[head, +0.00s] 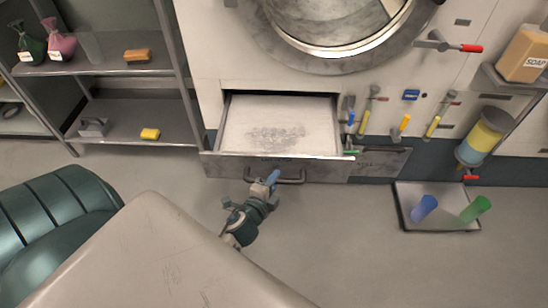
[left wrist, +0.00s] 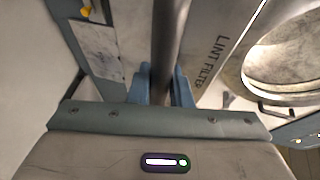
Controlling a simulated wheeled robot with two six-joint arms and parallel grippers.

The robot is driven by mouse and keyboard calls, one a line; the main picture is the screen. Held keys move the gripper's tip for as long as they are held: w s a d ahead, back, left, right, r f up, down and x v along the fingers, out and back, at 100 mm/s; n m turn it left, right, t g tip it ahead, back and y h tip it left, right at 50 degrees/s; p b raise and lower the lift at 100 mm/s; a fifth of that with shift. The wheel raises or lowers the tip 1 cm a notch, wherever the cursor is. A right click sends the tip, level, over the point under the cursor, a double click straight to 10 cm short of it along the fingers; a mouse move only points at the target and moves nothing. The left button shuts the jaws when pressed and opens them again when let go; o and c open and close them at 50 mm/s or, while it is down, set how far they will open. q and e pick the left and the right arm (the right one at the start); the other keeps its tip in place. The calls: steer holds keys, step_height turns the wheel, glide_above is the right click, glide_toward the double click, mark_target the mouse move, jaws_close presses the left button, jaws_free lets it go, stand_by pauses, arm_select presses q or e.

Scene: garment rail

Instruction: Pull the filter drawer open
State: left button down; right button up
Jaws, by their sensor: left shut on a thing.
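The filter drawer (head: 222,165) stands out from the lower front of the white machine and is open. Its pale inner screen (head: 300,115) shows, with a patch of grey lint (head: 275,138) on it. A dark bar handle (head: 291,181) is on the drawer front. My left gripper (head: 272,179) is at the left part of this handle and is shut on it. In the left wrist view the dark handle bar (left wrist: 166,45) runs between the blue fingers (left wrist: 162,85). The lettering "LINT FILTER" (left wrist: 213,60) shows beside it. My right gripper is not in view.
A round door (head: 330,60) is above the drawer. A tray (head: 440,226) with a blue and a green cup stands on the floor at right. Metal shelves (head: 110,105) stand at left. Floor before the drawer is clear.

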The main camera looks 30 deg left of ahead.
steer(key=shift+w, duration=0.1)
arm_select(q)
steer(key=c, duration=1.3)
jaws_free()
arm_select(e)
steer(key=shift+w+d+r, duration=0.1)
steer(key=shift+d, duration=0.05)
arm_select(q)
steer(key=b+v, duration=0.2)
steer(key=v, duration=0.9)
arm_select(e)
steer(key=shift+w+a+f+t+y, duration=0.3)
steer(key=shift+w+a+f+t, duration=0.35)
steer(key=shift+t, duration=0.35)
arm_select(q)
steer(key=shift+w, duration=0.1)
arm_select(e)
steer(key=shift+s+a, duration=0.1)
